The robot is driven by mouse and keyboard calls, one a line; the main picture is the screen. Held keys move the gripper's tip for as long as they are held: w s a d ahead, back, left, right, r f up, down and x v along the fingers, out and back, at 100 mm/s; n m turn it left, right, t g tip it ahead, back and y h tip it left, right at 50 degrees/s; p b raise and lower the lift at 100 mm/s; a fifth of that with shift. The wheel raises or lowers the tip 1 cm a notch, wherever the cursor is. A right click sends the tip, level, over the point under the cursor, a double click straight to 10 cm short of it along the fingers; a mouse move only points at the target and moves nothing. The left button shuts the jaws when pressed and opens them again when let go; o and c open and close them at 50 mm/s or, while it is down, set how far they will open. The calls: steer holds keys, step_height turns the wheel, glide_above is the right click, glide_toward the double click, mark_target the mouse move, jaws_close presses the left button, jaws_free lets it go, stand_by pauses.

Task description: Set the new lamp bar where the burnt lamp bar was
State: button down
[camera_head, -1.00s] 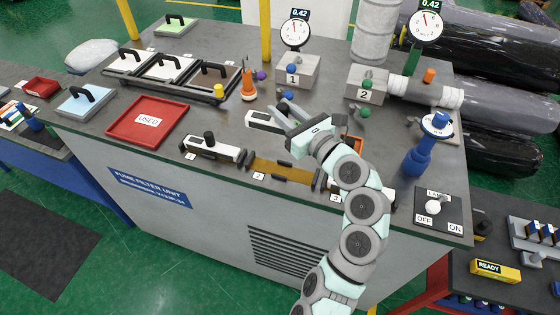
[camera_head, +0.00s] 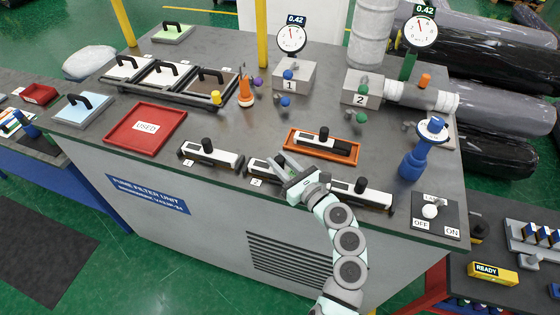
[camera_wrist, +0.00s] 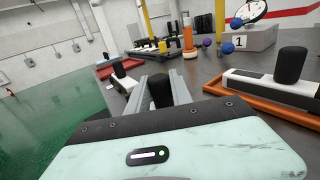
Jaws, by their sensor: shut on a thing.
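My gripper (camera_head: 284,168) is shut on the black knob of a white and black lamp bar (camera_head: 259,166) at slot 2 on the bench's front edge. The knob (camera_wrist: 160,90) stands between the fingers in the wrist view. The gripper hides much of this bar, so I cannot tell whether it is fully seated. Similar bars sit in slot 1 (camera_head: 208,152) and slot 3 (camera_head: 366,192). Another white and black bar (camera_head: 322,143) with a knob lies in the orange tray (camera_head: 293,139) behind slot 2. I cannot tell by looks which bar is new.
The red USED tray (camera_head: 165,139) at the left is empty. A lamp switch panel (camera_head: 436,213) and a blue valve post (camera_head: 417,157) stand at the right. An orange bottle (camera_head: 245,94) and numbered gauge blocks (camera_head: 293,76) stand behind. Bare bench lies between the USED tray and the orange tray.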

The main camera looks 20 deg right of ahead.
steer(key=shift+f, duration=0.2)
steer(key=c, duration=1.1)
jaws_free()
steer(key=shift+c, duration=0.2)
steer(key=shift+r, duration=0.2)
steer(key=shift+s+d, duration=0.2)
steer(key=shift+s, duration=0.1)
steer(key=b+v, duration=0.2)
steer(key=v, duration=0.9)
steer(key=shift+s, duration=0.2)
